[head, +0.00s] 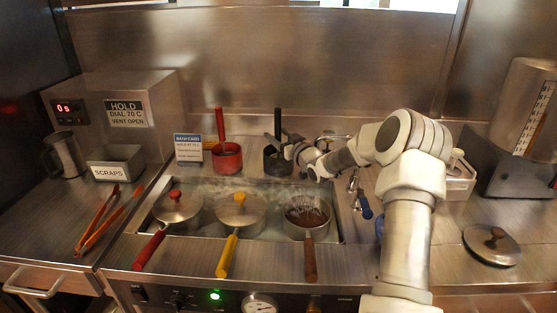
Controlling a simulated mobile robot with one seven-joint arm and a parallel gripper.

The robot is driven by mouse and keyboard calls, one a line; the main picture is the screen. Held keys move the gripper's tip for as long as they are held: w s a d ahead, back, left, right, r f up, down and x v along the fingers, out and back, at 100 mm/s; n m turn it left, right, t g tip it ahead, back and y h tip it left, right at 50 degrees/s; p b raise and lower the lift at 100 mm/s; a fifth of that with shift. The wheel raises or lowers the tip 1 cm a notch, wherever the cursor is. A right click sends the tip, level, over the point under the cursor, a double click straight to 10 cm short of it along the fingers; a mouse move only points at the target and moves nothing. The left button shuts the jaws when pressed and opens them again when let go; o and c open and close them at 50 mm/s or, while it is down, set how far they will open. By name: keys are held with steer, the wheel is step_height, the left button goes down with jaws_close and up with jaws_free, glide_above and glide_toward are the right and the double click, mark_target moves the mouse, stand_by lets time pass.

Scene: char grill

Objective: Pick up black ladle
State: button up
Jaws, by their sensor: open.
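The black ladle (272,165) stands behind the sunken bath, right of a red one, with its dark handle pointing up. My gripper (283,146) is open, at the upper part of the black ladle, reaching in from the right. Its dark fingers overlap the handle in the head view, and the dark tones blend. I cannot tell whether the handle is between the fingers or whether they touch it. Part of the ladle's right side is hidden by the gripper.
A red ladle (226,158) and a bath card (188,147) stand to the left. In front, the bath holds pans with red (150,249), yellow (228,255) and brown (310,259) handles. Small utensils (361,202) lie beneath my arm. A loose lid (491,246) lies at right.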

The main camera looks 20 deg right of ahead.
steer(key=w, duration=0.3)
steer(key=shift+w+a, duration=0.25)
jaws_close()
stand_by(1.3)
